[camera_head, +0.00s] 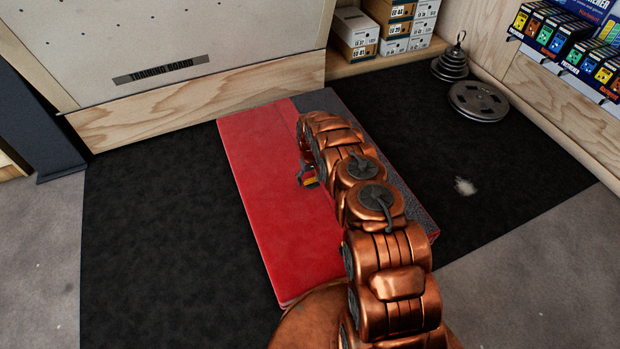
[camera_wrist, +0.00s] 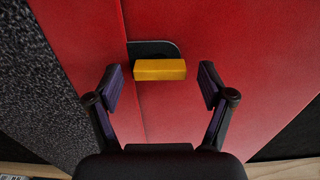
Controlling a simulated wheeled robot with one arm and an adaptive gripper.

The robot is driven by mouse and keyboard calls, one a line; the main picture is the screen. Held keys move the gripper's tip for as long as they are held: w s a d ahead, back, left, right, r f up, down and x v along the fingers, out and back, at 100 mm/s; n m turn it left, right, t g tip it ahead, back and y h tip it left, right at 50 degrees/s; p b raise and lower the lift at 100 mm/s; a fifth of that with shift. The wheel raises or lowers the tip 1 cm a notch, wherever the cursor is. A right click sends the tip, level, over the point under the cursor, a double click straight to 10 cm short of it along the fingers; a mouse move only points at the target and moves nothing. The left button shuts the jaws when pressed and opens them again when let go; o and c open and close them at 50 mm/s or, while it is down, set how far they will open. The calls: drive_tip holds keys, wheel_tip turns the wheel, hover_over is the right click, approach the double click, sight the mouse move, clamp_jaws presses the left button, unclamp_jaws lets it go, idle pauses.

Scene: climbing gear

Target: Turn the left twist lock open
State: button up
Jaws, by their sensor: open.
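A yellow twist lock handle (camera_wrist: 160,69) shows in the wrist view, on a dark plate (camera_wrist: 153,47) set in the red surface of a padded mat or case (camera_wrist: 235,35). The handle lies crosswise in the picture. My gripper (camera_wrist: 160,85) is open, with one finger on each side of the yellow handle and gaps between. I cannot tell whether the fingers are level with it in depth. In the head view the red case (camera_head: 260,200) lies on the floor and my arm covers its right part. A small yellow bit (camera_head: 312,182) shows beside my gripper (camera_head: 307,172).
A training board (camera_head: 160,70) on a wooden base stands behind the case. Shoe boxes (camera_head: 385,28) are at the back. Weight plates (camera_head: 478,100) lie at the right, near a shelf of packaged goods (camera_head: 570,45). The black mat (camera_head: 150,240) left of the case is clear.

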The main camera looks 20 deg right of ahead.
wheel_tip(320, 180, up, 12)
idle(1.1)
idle(0.4)
wheel_tip(320, 180, up, 25)
drive_tip(key=p, duration=0.9)
hover_over(310, 179)
drive_tip(key=s+a, duration=0.4)
drive_tip(key=s, duration=0.2)
drive_tip(key=s+a+r+p, duration=0.25)
drive_tip(key=s+r, duration=0.25)
drive_tip(key=r, duration=0.5)
drive_tip(key=s+a+r+p, duration=0.1)
drive_tip(key=s+r+p, duration=0.35)
drive_tip(key=r, duration=0.45)
drive_tip(key=s+a+r+g+p, duration=0.1)
drive_tip(key=s+a+r+p, duration=0.2)
drive_tip(key=s+r+p, duration=0.5)
drive_tip(key=s+a+r+p, duration=0.3)
drive_tip(key=s+r+p, duration=0.6)
drive_tip(key=s+r, duration=1)
drive_tip(key=shift+s+a+r+g, duration=0.3)
drive_tip(key=shift+s+a+g, duration=0.1)
drive_tip(key=shift+s, duration=4.15)
